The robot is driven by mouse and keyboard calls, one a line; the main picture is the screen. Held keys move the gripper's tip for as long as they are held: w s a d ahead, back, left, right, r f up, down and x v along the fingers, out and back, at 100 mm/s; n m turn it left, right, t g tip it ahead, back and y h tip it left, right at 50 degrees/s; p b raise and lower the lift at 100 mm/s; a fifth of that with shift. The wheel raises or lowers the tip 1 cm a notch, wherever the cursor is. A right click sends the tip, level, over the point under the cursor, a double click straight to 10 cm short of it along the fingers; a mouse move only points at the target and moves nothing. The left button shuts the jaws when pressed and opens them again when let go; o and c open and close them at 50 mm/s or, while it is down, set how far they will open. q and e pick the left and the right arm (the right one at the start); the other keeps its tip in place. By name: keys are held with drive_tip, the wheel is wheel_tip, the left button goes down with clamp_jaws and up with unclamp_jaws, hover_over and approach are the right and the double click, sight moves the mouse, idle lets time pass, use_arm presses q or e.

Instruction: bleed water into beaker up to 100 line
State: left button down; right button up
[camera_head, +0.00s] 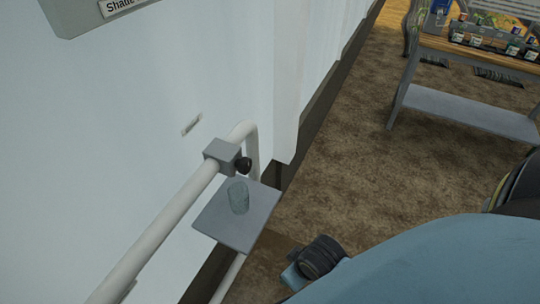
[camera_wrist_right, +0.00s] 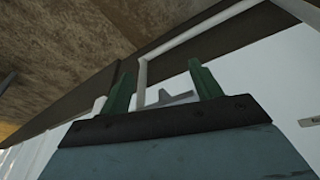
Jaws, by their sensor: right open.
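A clear beaker (camera_head: 238,198) stands on a small grey shelf plate (camera_head: 217,228) beside the white wall. I cannot read its marks or see any water in it. Above it, a grey valve block (camera_head: 220,154) with a dark round knob (camera_head: 244,164) sits on a white pipe (camera_head: 160,222). My right gripper (camera_wrist_right: 160,68) is open in the right wrist view, its two green fingers apart with nothing held between them. A pale pipe and a small grey part show beyond the fingers. My left gripper is in neither view.
My blue right arm fills the lower right of the head view. A workbench (camera_head: 470,105) with small bottles and boxes stands at the upper right. The brown floor between bench and wall is clear. A label plate (camera_head: 115,6) is at the top left.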

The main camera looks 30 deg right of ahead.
drive_tip(key=w+d+r+n+t, duration=0.15)
drive_tip(key=w+r+t, duration=0.35)
drive_tip(key=r, duration=0.5)
drive_tip(key=w+r+n+t+h, duration=0.15)
drive_tip(key=w+r+t, duration=0.25)
drive_tip(key=w+r, duration=0.45)
drive_tip(key=w+d+r+n+t+y, duration=0.15)
drive_tip(key=w+r+t, duration=0.35)
drive_tip(key=r, duration=0.5)
drive_tip(key=w+a+r+n+g+y, duration=0.1)
drive_tip(key=a+r+n+g+y, duration=0.1)
drive_tip(key=a+r+n+y, duration=0.65)
drive_tip(key=a+r+n+g+y, duration=0.2)
drive_tip(key=a+r+n+y, duration=0.3)
drive_tip(key=n+y, duration=0.75)
drive_tip(key=n+g+h, duration=1.1)
drive_tip(key=n+h, duration=0.4)
drive_tip(key=h, duration=0.2)
approach(248, 159)
drive_tip(key=x, duration=1)
drive_tip(key=shift+a+f, duration=0.25)
drive_tip(key=shift+f, duration=0.05)
